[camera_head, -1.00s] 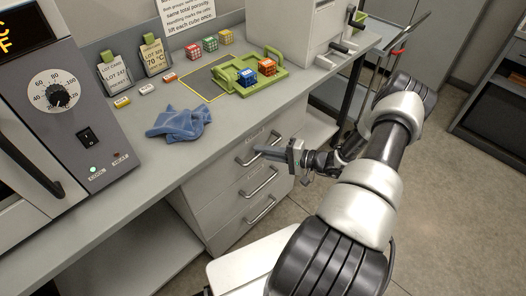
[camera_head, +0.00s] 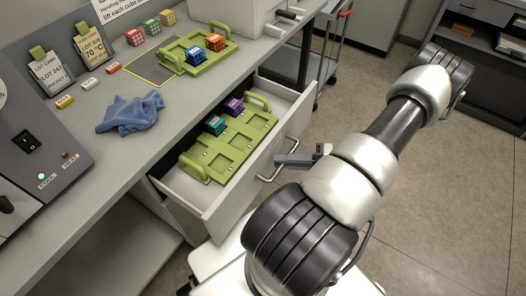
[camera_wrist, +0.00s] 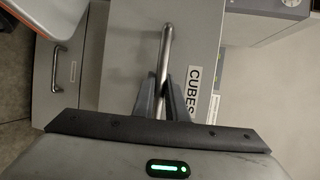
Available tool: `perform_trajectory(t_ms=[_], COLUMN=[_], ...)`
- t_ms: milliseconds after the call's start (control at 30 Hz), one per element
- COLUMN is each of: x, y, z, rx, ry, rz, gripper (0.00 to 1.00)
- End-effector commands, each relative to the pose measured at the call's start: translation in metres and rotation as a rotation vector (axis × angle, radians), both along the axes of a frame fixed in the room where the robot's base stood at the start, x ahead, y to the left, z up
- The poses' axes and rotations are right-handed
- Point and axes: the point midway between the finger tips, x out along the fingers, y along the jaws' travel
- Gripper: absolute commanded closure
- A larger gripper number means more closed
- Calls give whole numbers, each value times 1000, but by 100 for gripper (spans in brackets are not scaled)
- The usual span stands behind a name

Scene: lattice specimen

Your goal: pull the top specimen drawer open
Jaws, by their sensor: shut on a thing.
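The top specimen drawer (camera_head: 213,207) stands well open in the head view, pulled out from the cabinet under the bench. Inside it lies a green tray (camera_head: 232,148) with a teal cube (camera_head: 214,124) and a purple cube (camera_head: 233,104). My gripper (camera_head: 283,159) is at the drawer's front, shut on the bar handle (camera_head: 268,178). In the wrist view, the two fingers of my gripper (camera_wrist: 160,98) close around the handle (camera_wrist: 164,50), beside a label reading CUBES (camera_wrist: 193,90) on the drawer front (camera_wrist: 208,50).
On the bench (camera_head: 200,72) are a second green tray (camera_head: 172,62) with a blue and an orange cube, a blue cloth (camera_head: 131,114), several small cubes and lot cards. A wheeled cart (camera_head: 325,45) stands beyond the bench. Open floor (camera_head: 440,190) lies to the right.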

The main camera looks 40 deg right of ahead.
Motion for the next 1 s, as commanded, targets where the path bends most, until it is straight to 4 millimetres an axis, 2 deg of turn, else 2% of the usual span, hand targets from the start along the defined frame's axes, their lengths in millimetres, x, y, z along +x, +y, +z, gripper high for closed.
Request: perform_trajectory(t_ms=[33, 200, 400, 633, 1000], x=[-14, -50, -80, -97, -100], y=[-6, -19, -30, -36, -37], z=[-3, -3, -2, -1, 0], rx=[-2, -2, -1, -2, -2], ry=[2, 1, 1, 0, 0], rz=[-5, -4, -2, -1, -1], gripper=[100, 100, 100, 100, 100])
